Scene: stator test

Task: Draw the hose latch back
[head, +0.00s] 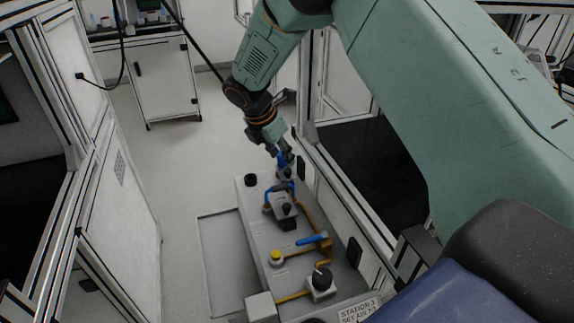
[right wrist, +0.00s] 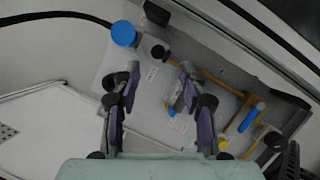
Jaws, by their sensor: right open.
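A grey bench panel (head: 252,222) with pipes and fittings stands low in the head view. My right gripper (head: 285,154) is over the panel's far end, close to a small blue part. In the right wrist view its two fingers (right wrist: 158,72) are spread with nothing between them, over the panel top. A blue round cap (right wrist: 123,33) is left of the fingertips. My left gripper is out of view.
A blue lever (head: 312,239), a yellow button (head: 276,256) and a black knob (head: 321,279) sit on the panel's near part. A black knob (head: 251,180) stands at its far left. Framed cabinets flank the panel. The floor (head: 185,165) to its left is clear.

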